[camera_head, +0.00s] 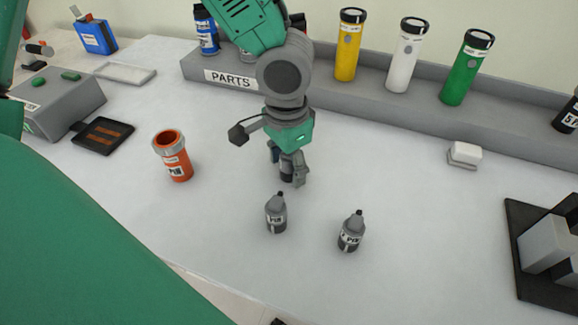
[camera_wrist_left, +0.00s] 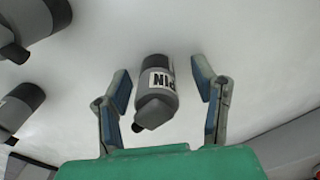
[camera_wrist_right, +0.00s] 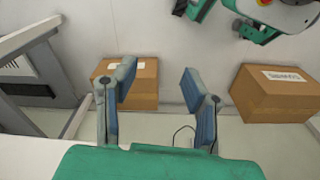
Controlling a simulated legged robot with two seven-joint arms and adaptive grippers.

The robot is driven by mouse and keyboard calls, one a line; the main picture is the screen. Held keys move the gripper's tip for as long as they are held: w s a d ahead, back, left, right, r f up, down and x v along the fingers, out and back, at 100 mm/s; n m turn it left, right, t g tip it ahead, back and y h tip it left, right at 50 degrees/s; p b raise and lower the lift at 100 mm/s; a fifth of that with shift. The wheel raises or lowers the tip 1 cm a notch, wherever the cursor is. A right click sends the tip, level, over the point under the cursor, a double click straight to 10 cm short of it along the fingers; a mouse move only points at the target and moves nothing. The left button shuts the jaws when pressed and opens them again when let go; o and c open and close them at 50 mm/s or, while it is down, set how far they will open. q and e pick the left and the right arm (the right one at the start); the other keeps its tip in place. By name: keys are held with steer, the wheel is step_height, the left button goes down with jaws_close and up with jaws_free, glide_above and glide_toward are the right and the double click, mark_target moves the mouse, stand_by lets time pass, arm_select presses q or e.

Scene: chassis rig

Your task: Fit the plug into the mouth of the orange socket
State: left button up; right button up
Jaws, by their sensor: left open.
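The orange socket (camera_head: 173,158) stands upright on the white table, left of centre, with its mouth facing up. My left gripper (camera_head: 287,170) points down to the right of it. In the left wrist view, a grey and black plug (camera_wrist_left: 157,85) marked PIN lies between the open fingers (camera_wrist_left: 162,73), with gaps on both sides. In the head view this plug is mostly hidden behind the fingers. Two similar plugs (camera_head: 276,213), (camera_head: 350,231) stand on the table in front. My right gripper (camera_wrist_right: 159,75) is open and empty in its wrist view; it is outside the head view.
A grey rack (camera_head: 410,115) marked PARTS runs along the back, with yellow (camera_head: 348,45), white (camera_head: 404,55) and green (camera_head: 467,68) cylinders. A small white block (camera_head: 464,154) lies right. A black tray (camera_head: 540,245) with grey blocks is at far right. A grey box (camera_head: 60,98) is left.

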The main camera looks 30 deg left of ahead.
arm_select(q)
steer(key=shift+c, duration=0.4)
steer(key=c, duration=0.7)
steer(key=shift+d+r, duration=0.1)
steer(key=shift+d, duration=0.1)
jaws_close()
